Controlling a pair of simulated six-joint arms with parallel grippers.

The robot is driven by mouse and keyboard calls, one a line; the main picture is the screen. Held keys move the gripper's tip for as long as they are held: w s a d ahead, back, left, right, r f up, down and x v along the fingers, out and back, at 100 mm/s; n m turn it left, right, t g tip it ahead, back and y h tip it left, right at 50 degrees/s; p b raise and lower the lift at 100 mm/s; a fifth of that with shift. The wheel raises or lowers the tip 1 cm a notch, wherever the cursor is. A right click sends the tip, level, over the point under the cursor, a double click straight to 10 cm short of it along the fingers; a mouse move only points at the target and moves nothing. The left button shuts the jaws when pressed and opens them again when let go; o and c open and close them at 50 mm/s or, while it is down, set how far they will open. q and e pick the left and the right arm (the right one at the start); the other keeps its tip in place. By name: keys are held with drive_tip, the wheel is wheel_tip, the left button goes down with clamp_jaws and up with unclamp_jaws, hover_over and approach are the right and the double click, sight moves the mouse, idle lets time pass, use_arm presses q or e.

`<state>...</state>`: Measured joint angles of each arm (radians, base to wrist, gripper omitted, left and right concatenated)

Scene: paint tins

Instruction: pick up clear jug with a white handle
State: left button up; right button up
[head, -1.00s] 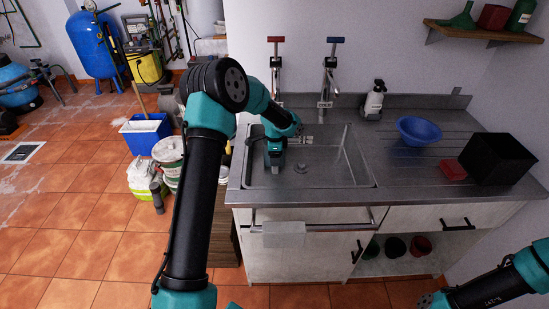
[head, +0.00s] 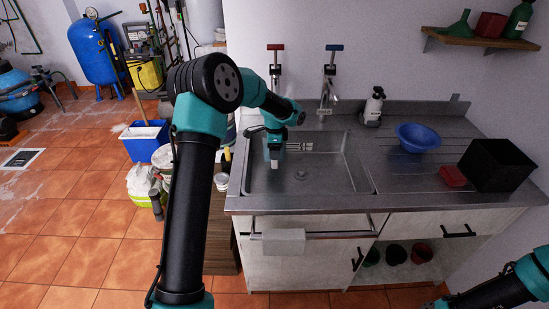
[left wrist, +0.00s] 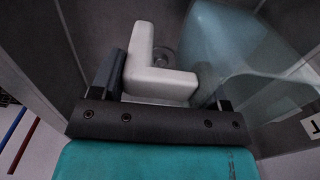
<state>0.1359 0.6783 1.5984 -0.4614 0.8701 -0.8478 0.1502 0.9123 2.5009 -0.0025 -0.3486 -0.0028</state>
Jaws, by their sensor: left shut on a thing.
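The clear jug (left wrist: 235,50) with a white handle (left wrist: 150,75) fills the upper right of the left wrist view. My left gripper (left wrist: 160,100) is shut on the white handle, which sits between its two fingers; the see-through body lies to the right. In the head view my left gripper (head: 274,163) points down over the left part of the steel sink (head: 320,178), and the jug is mostly hidden or too faint to make out there. My right arm shows at the lower right of the head view, with its gripper out of frame.
Two taps, one red-handled (head: 276,48) and one blue-handled (head: 334,48), stand behind the sink. A soap bottle (head: 373,105), blue bowl (head: 418,136), red block (head: 453,176) and black box (head: 496,164) are on the right. The sink's middle is clear.

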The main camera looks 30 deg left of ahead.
use_arm(q)
drive_tip(key=shift+r, duration=1.6)
